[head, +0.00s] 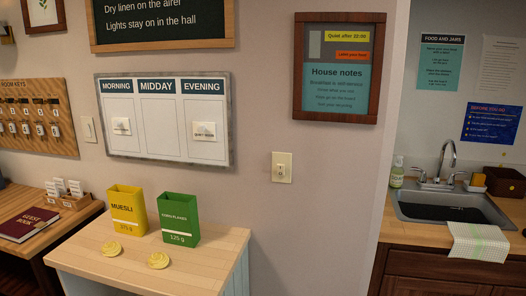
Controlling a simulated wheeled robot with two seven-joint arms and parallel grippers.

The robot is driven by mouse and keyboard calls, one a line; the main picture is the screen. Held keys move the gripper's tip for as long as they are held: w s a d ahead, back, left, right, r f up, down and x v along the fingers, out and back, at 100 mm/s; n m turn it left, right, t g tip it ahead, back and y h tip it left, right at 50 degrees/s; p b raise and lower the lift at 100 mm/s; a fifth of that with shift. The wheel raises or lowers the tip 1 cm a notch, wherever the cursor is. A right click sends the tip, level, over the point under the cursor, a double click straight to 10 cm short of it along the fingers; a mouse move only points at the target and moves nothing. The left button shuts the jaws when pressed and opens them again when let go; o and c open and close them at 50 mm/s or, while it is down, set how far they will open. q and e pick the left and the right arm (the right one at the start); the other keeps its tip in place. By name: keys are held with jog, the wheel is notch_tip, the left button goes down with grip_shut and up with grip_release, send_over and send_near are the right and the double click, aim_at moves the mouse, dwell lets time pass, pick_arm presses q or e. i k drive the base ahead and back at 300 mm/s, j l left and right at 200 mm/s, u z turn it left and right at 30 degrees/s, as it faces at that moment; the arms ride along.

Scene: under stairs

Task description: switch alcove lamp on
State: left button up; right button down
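A cream wall switch plate (282,167) with a small toggle is on the wall right of centre, below the framed house notes. Whether its toggle is up or down is too small to tell. A second, narrower pale switch plate (88,129) is on the wall between the key board and the weekly-style chart. I cannot tell which of them belongs to the alcove lamp, and no lamp is clearly in view. Neither of my grippers is in view.
A sink counter (410,232) stands at the right. The wall before the right switch is clear.

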aim_at(281, 167)
jog(key=i+j, duration=0.15)
jog(key=i, duration=0.25)
jog(key=i+j, duration=0.1)
jog(key=i, duration=0.3)
jog(key=i+j, duration=0.15)
jog(key=i, duration=0.25)
